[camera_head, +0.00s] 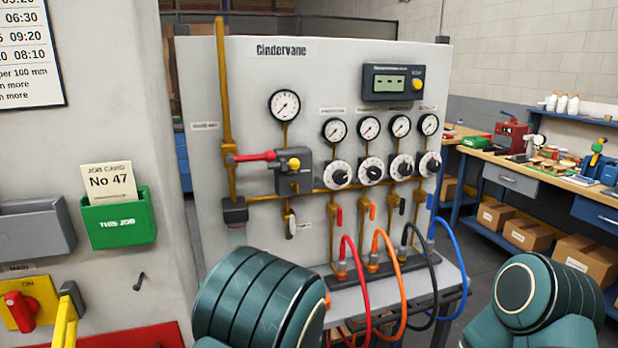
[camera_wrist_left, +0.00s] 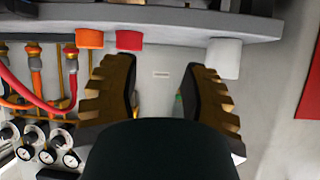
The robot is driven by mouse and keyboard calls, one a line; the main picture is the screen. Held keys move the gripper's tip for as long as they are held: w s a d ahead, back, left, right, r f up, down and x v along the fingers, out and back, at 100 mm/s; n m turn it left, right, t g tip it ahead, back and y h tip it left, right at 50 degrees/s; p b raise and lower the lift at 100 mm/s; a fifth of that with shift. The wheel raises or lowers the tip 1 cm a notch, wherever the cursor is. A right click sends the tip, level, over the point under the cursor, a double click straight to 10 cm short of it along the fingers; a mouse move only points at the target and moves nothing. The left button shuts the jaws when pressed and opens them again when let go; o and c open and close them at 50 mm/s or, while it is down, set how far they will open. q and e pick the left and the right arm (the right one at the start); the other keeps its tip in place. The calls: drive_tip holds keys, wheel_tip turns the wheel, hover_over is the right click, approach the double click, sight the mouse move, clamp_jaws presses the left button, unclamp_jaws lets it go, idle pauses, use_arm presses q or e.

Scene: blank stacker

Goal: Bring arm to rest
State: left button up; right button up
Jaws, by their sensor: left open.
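My left arm (camera_head: 262,305) comes up at the bottom middle of the head view, in front of the Cindervane panel (camera_head: 340,75). Its gripper does not show there. In the left wrist view my left gripper (camera_wrist_left: 160,95) is open, with nothing between its two ridged fingers. That view is turned, with the panel's gauges at the lower left and a grey ledge across the top. My right arm (camera_head: 545,300) shows at the lower right of the head view. Its gripper is out of view.
Red, orange, black and blue hoses (camera_head: 393,290) loop out from the panel's lower front. A red lever (camera_head: 256,157) sticks out to the left. A yellow switch box (camera_head: 30,303) and a green card holder (camera_head: 118,218) are on the left wall. A workbench (camera_head: 520,170) stands at right.

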use_arm(q)
drive_tip(key=s+a+f+g+h, duration=0.2)
drive_tip(key=s+a+f+g, duration=0.1)
drive_tip(key=s+f, duration=0.3)
drive_tip(key=s+a+f+g+h, duration=0.1)
drive_tip(key=s+a+f+g, duration=0.15)
drive_tip(key=s+f, duration=0.3)
drive_tip(key=s+f+g+h, duration=0.3)
drive_tip(key=s+g, duration=0.1)
drive_tip(key=s, duration=0.8)
drive_tip(key=shift+d+g+h, duration=0.35)
drive_tip(key=shift+d+h, duration=0.05)
drive_tip(key=shift+d, duration=0.05)
